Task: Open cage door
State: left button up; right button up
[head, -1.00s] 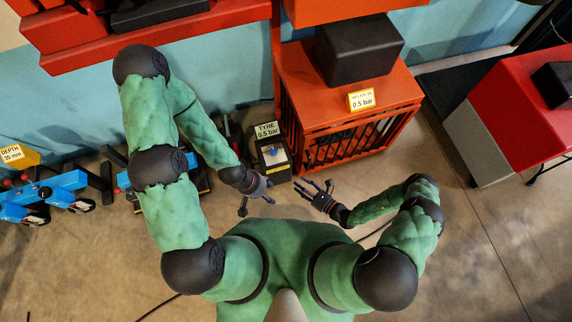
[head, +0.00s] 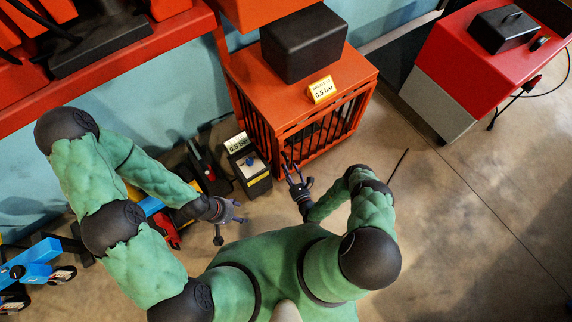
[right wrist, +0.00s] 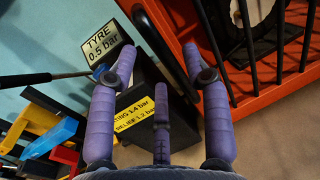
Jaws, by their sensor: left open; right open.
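The orange cage (head: 362,82) stands upright past my right gripper in the head view, with dark vertical bars on its sides. Its barred front (head: 322,130) looks closed; I cannot make out a latch. In the right wrist view the orange frame and black bars (right wrist: 247,45) fill the upper right, with a dark round thing behind them. My right gripper (head: 292,168) is open and empty, just in front of the cage's lower near corner. Its spread purple fingers (right wrist: 158,60) show in the right wrist view, apart from the bars. My left gripper (head: 238,212) is open and empty, left of the cage.
A black gauge box (head: 248,165) with a "TYRE 0.5 bar" sign stands left of the cage, close to my right fingers.

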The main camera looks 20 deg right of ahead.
jog(key=shift+w+a+b, duration=0.2)
jog(key=shift+w+b, duration=0.05)
jog(key=shift+w, duration=0.8)
jog(key=shift+w+a+b, duration=0.15)
jog(key=shift+w+b, duration=0.05)
jog(key=shift+w, duration=0.8)
grip_shut()
